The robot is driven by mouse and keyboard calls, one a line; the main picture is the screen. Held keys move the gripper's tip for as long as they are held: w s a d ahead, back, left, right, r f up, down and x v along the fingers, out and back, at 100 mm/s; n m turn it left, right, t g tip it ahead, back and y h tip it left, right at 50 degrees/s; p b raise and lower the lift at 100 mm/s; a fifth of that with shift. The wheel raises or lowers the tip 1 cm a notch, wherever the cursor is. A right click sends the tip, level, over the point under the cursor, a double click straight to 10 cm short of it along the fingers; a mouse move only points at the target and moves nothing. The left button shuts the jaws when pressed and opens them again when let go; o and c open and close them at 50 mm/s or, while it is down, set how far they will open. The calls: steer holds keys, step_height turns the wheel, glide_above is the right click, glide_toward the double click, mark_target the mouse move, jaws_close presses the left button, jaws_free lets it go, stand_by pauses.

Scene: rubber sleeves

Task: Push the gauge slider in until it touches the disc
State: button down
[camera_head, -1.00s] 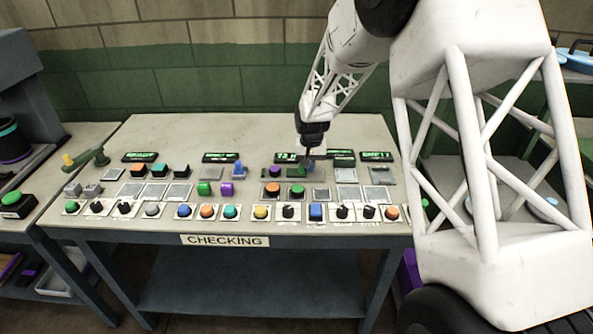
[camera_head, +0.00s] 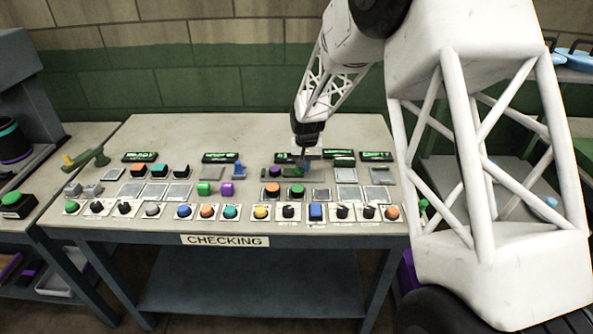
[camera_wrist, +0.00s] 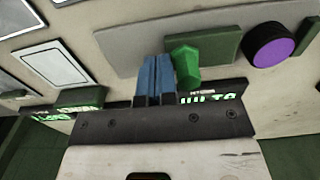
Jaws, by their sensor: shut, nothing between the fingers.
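The gauge slider, a dark green block with a bright green knob (camera_wrist: 187,66), lies on a grey plate (camera_wrist: 130,42) in the wrist view. The purple disc (camera_wrist: 272,45) is right of the slider block, with at most a narrow gap between them; I cannot tell if they touch. My gripper (camera_wrist: 157,62) is shut and empty, its blue fingers beside the knob on the side away from the disc. Contact with the knob is unclear. In the head view, my gripper (camera_head: 307,166) is just right of the green slider (camera_head: 292,172), and the disc (camera_head: 274,171) is left of it.
A lit green display (camera_wrist: 212,98) is partly hidden by my gripper in the wrist view. The panel table (camera_head: 200,130) carries several buttons, knobs and plates around the gauge. An orange button (camera_head: 272,189) and a green button (camera_head: 297,190) sit in front of it.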

steer(key=shift+a, duration=1.15)
stand_by(0.4)
steer(key=shift+d, duration=0.8)
stand_by(0.6)
steer(key=shift+r, duration=0.1)
steer(key=shift+r, duration=3.4)
